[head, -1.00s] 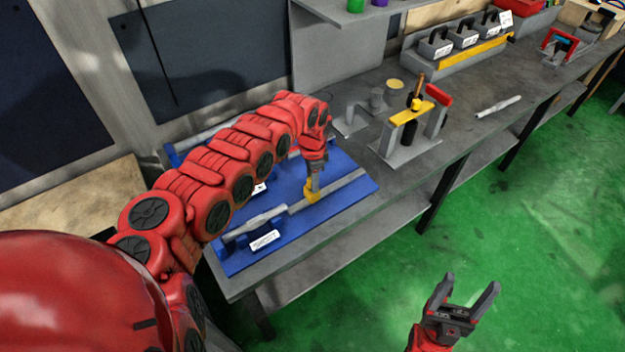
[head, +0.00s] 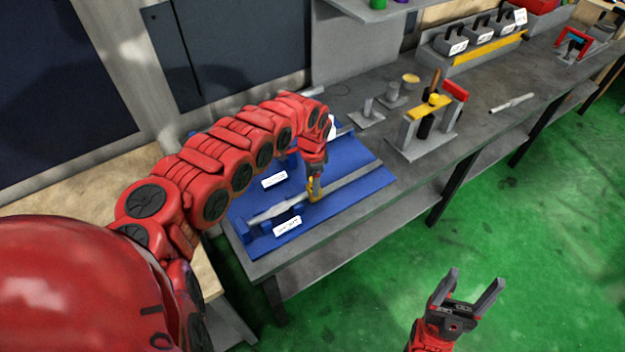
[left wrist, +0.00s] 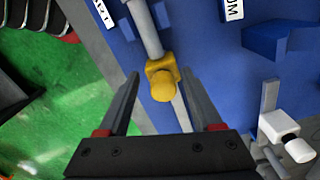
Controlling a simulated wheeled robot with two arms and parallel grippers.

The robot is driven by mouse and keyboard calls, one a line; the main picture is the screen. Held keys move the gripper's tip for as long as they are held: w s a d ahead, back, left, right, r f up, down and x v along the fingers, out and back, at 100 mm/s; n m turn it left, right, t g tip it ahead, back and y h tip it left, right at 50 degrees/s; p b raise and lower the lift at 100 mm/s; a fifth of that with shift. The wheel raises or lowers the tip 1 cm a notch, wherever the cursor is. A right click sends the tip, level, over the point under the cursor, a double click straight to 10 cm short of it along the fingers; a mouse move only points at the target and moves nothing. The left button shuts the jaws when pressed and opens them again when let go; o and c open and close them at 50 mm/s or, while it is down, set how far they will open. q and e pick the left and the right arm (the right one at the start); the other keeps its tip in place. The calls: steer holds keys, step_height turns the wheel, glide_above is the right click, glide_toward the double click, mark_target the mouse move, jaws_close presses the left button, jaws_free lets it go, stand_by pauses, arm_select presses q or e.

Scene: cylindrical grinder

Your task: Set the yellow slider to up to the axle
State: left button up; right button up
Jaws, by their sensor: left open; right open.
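The yellow slider (head: 315,194) sits on the grey rail of the blue board, against or very near the right end of the grey axle (head: 270,211). In the left wrist view the slider (left wrist: 160,72) is upper middle, with the axle (left wrist: 145,28) running from the top edge down to it. My left gripper (head: 316,179) is above the slider. In the left wrist view it is open, with its fingertips to either side of the slider and clear space between. My right gripper (head: 472,283) is open and empty over the green floor, away from the bench.
The blue board (head: 345,203) lies on the grey bench and carries white labels and another device at the back, partly hidden by my left arm. A grey stand with a yellow bar (head: 425,108) stands to the right. A loose metal rod (head: 512,103) lies farther right.

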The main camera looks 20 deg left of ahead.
arm_select(q)
steer(key=shift+a, duration=0.1)
steer(key=shift+w, duration=0.15)
steer(key=shift+r, duration=0.25)
step_height(320, 180, up, 17)
steer(key=b, duration=0.5)
steer(key=shift+f, duration=0.1)
